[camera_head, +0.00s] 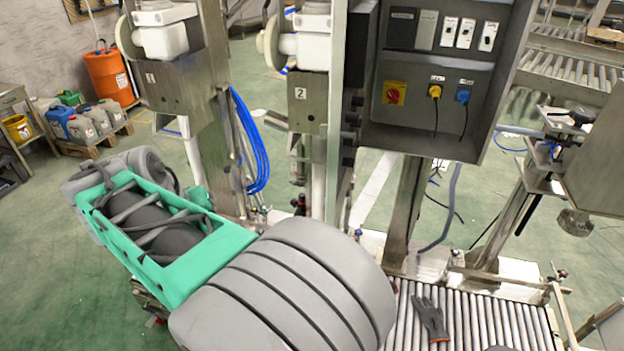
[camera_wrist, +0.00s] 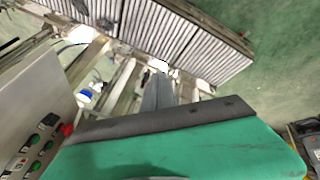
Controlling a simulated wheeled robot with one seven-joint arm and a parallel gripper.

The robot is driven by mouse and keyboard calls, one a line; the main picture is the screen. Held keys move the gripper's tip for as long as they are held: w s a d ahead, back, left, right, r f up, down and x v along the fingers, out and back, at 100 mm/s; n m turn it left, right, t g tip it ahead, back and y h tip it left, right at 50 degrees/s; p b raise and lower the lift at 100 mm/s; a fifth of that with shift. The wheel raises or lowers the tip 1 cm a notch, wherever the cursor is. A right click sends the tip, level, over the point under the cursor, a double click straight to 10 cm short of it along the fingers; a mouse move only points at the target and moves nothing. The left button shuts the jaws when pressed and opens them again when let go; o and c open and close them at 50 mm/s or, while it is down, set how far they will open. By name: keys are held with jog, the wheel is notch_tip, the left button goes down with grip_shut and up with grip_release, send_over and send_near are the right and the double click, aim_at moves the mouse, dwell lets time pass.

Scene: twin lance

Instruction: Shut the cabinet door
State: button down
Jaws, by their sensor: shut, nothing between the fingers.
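The grey cabinet (camera_head: 425,75) stands in the upper middle right of the head view. Its front shows a row of switches, a red-and-yellow rotary switch, and a yellow and a blue plug with cables. I cannot clearly tell a door leaf or its angle. In the wrist view, my gripper (camera_wrist: 157,84) shows as narrow grey fingers beyond the teal housing, shut and empty. It is not clearly visible in the head view, where my arm fills the lower left and middle. No contact between gripper and cabinet is visible.
A grey box with buttons (camera_wrist: 35,120) is at the wrist view's left. A roller conveyor (camera_head: 475,322) with a dark glove (camera_head: 432,320) lies below the cabinet. Steel columns stand left of it. An orange drum (camera_head: 108,76) and jerrycans are far left. Green floor is open at left.

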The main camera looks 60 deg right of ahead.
jog(key=s+d+r+m+g+p, duration=0.3)
jog(key=s+d+r+m+g, duration=0.2)
jog(key=s+d+r+m, duration=0.5)
jog(key=s+d+f+n+b, duration=0.1)
jog(key=s+d+f+b, duration=0.2)
jog(key=s+d+f, duration=0.3)
jog(key=shift+s+f, duration=0.85)
jog(key=shift+s, duration=0.05)
jog(key=shift+s+n+b, duration=0.1)
jog(key=shift+n+b, duration=0.2)
jog(key=shift+b, duration=0.05)
